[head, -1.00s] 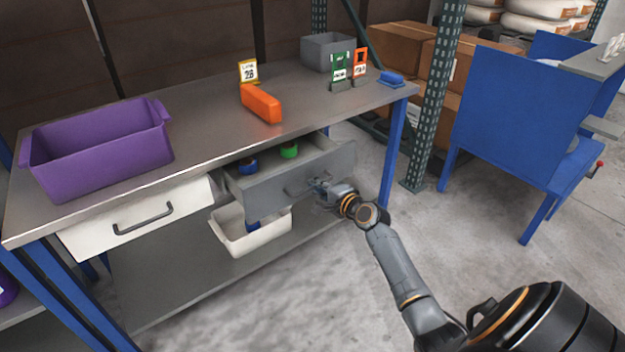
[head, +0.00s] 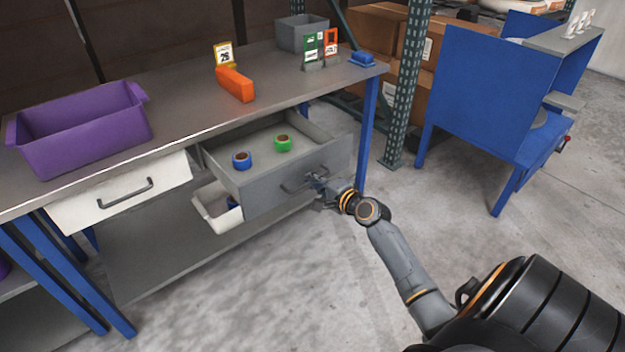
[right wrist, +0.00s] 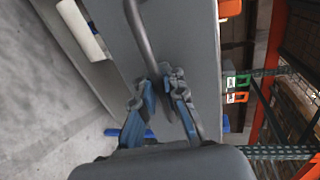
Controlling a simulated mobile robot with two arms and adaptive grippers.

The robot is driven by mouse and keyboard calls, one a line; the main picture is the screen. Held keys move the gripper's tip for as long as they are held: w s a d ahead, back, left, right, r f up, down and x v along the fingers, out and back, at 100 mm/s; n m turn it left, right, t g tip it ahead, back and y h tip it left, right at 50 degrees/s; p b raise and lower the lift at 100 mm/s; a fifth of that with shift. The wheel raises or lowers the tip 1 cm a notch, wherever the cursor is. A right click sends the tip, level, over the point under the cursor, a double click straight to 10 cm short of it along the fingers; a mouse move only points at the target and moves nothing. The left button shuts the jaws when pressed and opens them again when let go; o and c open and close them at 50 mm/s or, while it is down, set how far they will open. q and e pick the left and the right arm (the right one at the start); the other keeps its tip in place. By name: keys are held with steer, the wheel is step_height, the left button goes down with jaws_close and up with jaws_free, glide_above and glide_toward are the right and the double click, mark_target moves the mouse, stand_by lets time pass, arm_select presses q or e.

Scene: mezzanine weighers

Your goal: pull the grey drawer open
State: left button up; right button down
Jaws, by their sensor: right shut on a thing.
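The grey drawer (head: 262,194) stands well out from the workbench, with its inside showing. A blue roll (head: 241,160) and a green roll (head: 283,143) lie in it, apart from each other. My right gripper (head: 318,180) is at the right part of the drawer's front, shut on the drawer's dark bar handle (head: 292,187). In the right wrist view, the handle (right wrist: 143,35) runs down between the blue-padded fingers (right wrist: 165,100), close against the drawer front (right wrist: 190,45). My left gripper is not in view.
A shut white drawer (head: 120,194) is left of the grey one. A white bin (head: 222,217) stands on the shelf below. On the bench top (head: 165,107) are a purple crate (head: 85,143), an orange block (head: 235,84) and a grey bin (head: 300,35). Floor before the drawer is clear.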

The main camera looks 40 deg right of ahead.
steer(key=shift+r, duration=0.1)
steer(key=c, duration=1.4)
jaws_free()
steer(key=v, duration=1.2)
